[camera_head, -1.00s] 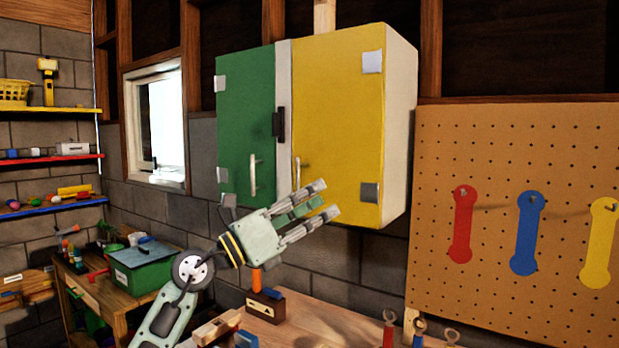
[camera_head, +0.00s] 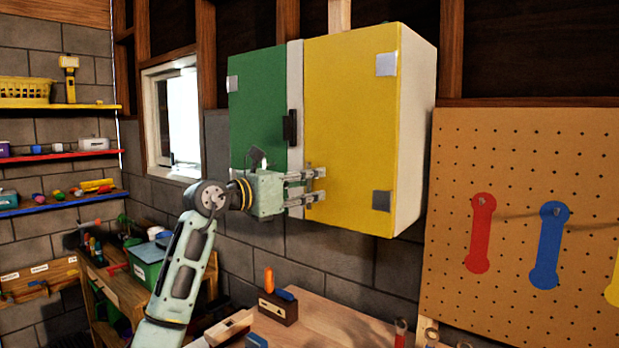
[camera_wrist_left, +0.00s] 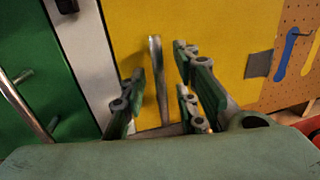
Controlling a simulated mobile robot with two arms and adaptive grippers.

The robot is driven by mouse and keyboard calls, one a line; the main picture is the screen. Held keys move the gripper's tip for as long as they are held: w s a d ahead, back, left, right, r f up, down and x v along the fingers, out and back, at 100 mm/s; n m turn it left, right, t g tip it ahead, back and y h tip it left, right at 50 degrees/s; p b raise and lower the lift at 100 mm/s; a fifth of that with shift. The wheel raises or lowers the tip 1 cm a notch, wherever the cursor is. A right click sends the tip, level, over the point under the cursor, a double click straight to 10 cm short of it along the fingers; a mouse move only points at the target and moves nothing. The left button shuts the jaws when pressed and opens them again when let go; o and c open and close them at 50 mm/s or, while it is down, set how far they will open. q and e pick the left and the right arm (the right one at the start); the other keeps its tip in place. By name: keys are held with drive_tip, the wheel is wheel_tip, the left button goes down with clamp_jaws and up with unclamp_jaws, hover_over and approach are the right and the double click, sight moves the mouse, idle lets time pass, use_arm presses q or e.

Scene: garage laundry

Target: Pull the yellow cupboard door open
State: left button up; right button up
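The yellow cupboard door (camera_head: 350,120) is shut on the wall cupboard, with hinges along its right edge. Its silver bar handle (camera_wrist_left: 158,75) stands upright near the door's left edge in the left wrist view. My left gripper (camera_head: 316,186) is in front of the lower left part of this door. In the left wrist view my left gripper (camera_wrist_left: 158,90) is open, with the handle between its fingers and gaps on both sides. In the head view the gripper hides the handle. My right gripper is not in view.
The green door (camera_head: 258,105) with its own silver handle (camera_wrist_left: 25,105) is just left. A workbench (camera_head: 325,320) with a wooden block (camera_head: 278,306) lies below.

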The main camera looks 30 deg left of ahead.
use_arm(q)
drive_tip(key=shift+w, duration=0.2)
clamp_jaws()
idle(0.6)
